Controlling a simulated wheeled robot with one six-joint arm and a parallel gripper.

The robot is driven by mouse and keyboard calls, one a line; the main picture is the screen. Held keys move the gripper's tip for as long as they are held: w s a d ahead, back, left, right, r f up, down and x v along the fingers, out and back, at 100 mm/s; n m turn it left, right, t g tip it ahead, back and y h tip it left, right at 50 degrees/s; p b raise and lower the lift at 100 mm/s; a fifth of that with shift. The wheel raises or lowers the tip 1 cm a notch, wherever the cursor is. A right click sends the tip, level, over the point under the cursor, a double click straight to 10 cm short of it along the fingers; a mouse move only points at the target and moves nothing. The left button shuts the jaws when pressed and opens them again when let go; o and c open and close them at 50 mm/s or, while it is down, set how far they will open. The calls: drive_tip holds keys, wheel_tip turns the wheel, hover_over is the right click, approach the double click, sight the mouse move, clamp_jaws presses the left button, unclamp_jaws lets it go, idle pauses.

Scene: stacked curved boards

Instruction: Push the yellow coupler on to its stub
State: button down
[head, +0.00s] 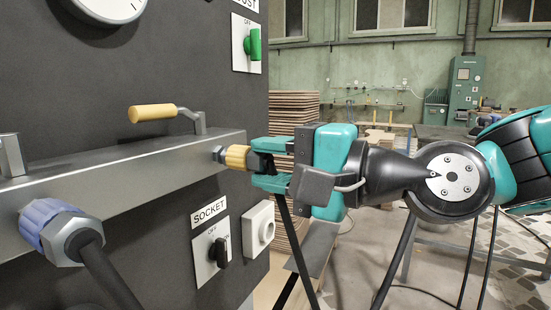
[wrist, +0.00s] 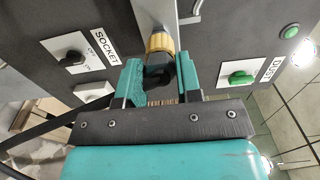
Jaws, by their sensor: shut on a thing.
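The yellow coupler (head: 237,157) is a ribbed ring with a black body behind it, level with the right end of the grey metal manifold (head: 130,178). A metal stub (head: 219,154) sticks out of that end. The coupler's front meets the stub; I cannot tell how far on it is. My gripper (head: 262,163) is shut on the coupler's black rear body, one teal finger above and one below. In the wrist view the yellow ring (wrist: 160,42) stands beyond the fingertips (wrist: 159,77), in line with them. A black hose hangs below the gripper.
A yellow-handled lever (head: 152,114) sits on top of the manifold. A blue coupler (head: 55,222) with a black hose is at its front left. The dark panel carries a green switch (head: 253,45), a black SOCKET switch (head: 220,253) and a white socket (head: 260,230). Stacked boards (head: 292,105) stand behind.

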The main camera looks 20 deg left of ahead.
drive_tip(key=shift+a, duration=0.4)
drive_tip(key=c, duration=0.7)
unclamp_jaws()
drive_tip(key=shift+d, duration=0.1)
drive_tip(key=d, duration=0.5)
drive_tip(key=s+d, duration=0.1)
drive_tip(key=d, duration=1.1)
drive_tip(key=shift+s+d+p, duration=0.1)
drive_tip(key=shift+s+p, duration=0.05)
drive_tip(key=shift+p, duration=0.2)
